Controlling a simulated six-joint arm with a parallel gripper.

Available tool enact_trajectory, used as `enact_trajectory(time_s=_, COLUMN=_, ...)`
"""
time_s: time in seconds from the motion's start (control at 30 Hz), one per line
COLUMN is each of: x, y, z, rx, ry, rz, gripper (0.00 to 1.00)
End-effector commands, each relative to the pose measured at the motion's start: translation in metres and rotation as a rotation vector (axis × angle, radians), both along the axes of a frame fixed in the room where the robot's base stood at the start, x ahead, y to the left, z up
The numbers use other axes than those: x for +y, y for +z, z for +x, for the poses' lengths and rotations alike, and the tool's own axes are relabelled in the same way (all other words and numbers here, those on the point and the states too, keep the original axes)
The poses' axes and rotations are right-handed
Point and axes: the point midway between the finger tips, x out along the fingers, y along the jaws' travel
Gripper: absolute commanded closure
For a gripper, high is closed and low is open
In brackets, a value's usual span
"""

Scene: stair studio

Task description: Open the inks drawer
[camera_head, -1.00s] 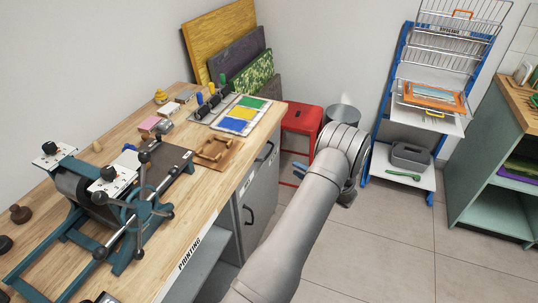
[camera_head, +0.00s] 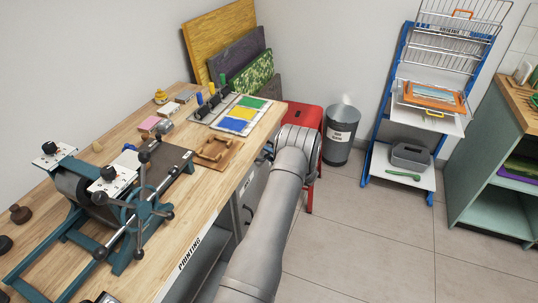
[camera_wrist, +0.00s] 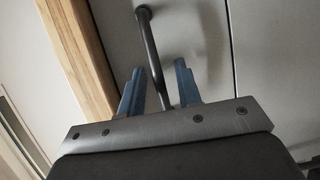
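In the wrist view my gripper (camera_wrist: 158,84) is open, with its two blue fingers on either side of a dark bar handle (camera_wrist: 147,38). A gap shows between the handle and the fingers. The handle is on a grey front (camera_wrist: 195,30) under the wooden bench top, and this front looks shut. I cannot read a label that marks it as the inks drawer. In the head view my arm's wrist hides the gripper and most of this front. A lower handle shows on the grey cabinet (camera_head: 247,213).
The wooden bench top (camera_head: 190,205) runs along the left, with a teal press (camera_head: 130,205) and ink plates (camera_head: 240,120) on it. A grey bin (camera_head: 340,135) and a blue rack (camera_head: 376,135) stand beyond. The floor at right is clear.

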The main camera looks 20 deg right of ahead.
Motion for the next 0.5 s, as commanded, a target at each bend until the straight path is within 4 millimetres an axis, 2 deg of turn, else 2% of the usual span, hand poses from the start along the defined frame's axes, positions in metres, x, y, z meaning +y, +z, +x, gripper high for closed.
enact_trajectory(time_s=0.23, x=0.0004, y=0.0000, z=0.0010, rx=0.000, ry=0.000, rz=0.000, gripper=0.69)
enact_trajectory(time_s=0.27, x=0.0004, y=0.0000, z=0.0009, rx=0.000, ry=0.000, rz=0.000, gripper=0.73)
enact_trajectory(time_s=0.4, x=0.0004, y=0.0001, z=0.0008, rx=0.000, ry=0.000, rz=0.000, gripper=1.00)
enact_trajectory(time_s=0.5, x=0.0004, y=0.0002, z=0.0009, rx=0.000, ry=0.000, rz=0.000, gripper=1.00)
